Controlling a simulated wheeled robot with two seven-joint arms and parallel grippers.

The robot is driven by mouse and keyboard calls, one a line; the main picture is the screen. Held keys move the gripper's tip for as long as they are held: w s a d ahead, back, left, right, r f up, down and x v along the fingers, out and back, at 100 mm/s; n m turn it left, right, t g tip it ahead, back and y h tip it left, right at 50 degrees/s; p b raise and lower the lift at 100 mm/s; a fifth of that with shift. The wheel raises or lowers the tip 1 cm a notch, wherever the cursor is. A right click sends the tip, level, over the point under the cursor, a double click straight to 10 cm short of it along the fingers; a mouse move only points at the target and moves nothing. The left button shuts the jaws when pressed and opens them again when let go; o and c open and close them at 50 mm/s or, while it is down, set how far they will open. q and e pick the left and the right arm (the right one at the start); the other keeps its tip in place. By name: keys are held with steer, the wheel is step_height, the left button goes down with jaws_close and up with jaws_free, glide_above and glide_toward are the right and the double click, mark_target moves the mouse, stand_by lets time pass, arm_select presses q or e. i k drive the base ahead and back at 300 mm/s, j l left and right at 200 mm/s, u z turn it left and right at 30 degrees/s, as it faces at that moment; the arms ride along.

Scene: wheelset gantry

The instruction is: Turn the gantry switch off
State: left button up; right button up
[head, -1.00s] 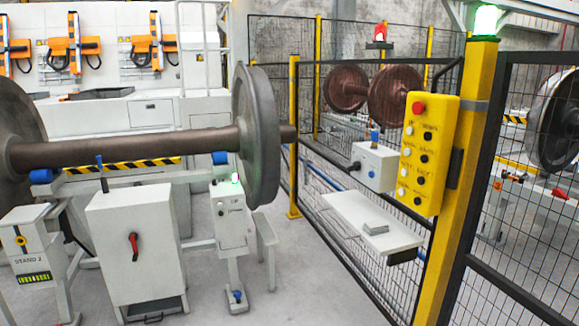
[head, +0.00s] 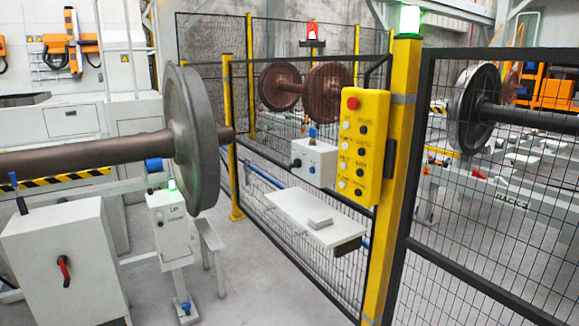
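Nothing in view is readably labelled as the gantry switch. A yellow control box (head: 364,135) with a red button (head: 352,103) and rows of white and black buttons hangs on a yellow post; its labels are too small to read. A white box (head: 318,168) with a black knob at its left side and a blue part on top is on the fence left of it. A grey cabinet (head: 35,255) at the lower left carries a red handle (head: 64,271). Neither of my grippers is in view.
A wheelset (head: 195,135) rests on stands at the left. A small box (head: 166,228) with a green lamp stands under it. A mesh fence (head: 490,230) fills the right. A white shelf (head: 290,216) juts from the fence. Grey floor (head: 250,290) is clear in front.

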mark_target(296, 163)
steer(key=i+j+z, duration=0.1)
steer(key=i+j, duration=0.25)
steer(key=i+j+z, duration=0.1)
steer(key=i+j, duration=0.3)
steer(key=i+j+z, duration=0.1)
steer(key=i+j, duration=0.2)
steer(key=j, duration=0.15)
steer(key=i+j+z, duration=0.1)
steer(key=i+j, duration=0.25)
steer(key=i+j+z, duration=0.1)
steer(key=i+j, duration=0.2)
steer(key=j, duration=0.25)
steer(key=i+j+z, duration=0.1)
steer(key=i+j, duration=0.2)
steer(key=j, duration=0.2)
